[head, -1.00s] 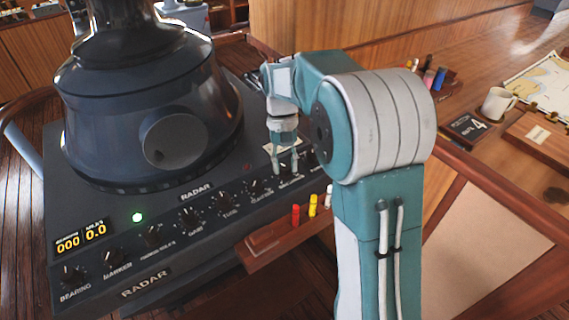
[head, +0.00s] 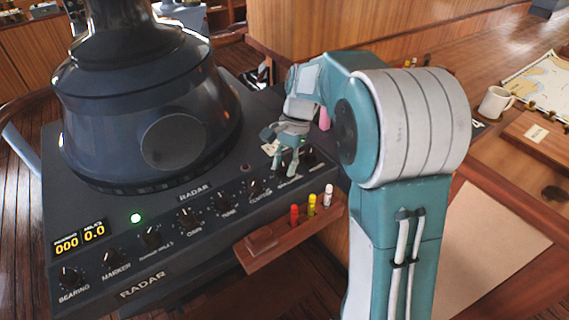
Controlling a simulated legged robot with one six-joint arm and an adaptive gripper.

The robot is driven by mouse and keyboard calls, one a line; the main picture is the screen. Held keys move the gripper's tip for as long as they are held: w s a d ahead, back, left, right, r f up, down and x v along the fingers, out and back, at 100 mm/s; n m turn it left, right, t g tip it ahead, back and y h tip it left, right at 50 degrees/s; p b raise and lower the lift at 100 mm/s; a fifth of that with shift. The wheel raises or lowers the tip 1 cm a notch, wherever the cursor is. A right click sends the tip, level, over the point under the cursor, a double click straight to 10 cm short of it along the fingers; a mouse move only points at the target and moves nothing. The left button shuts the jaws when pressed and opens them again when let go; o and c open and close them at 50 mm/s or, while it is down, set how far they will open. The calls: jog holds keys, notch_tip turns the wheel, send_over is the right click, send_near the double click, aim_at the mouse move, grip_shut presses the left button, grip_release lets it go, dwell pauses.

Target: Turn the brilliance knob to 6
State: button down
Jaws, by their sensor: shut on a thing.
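The brilliance knob (head: 282,172) is a small dark knob near the right end of the radar console's row of knobs. Its label, just below it, is small and partly blurred. My gripper (head: 283,168) reaches down from the upper right and is shut on this knob, one finger on either side. The fingers and wrist are tilted. The fingers cover most of the knob, so its pointer and scale numbers cannot be read.
The large dark radar hood (head: 150,110) rises behind. A wooden holder (head: 262,240) with coloured pens juts out below the console's front edge.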

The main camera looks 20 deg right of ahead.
jog(key=shift+m, duration=0.3)
jog(key=shift+c, duration=1.7)
grip_release()
jog(key=shift+a+f, duration=0.1)
jog(key=v, duration=1.2)
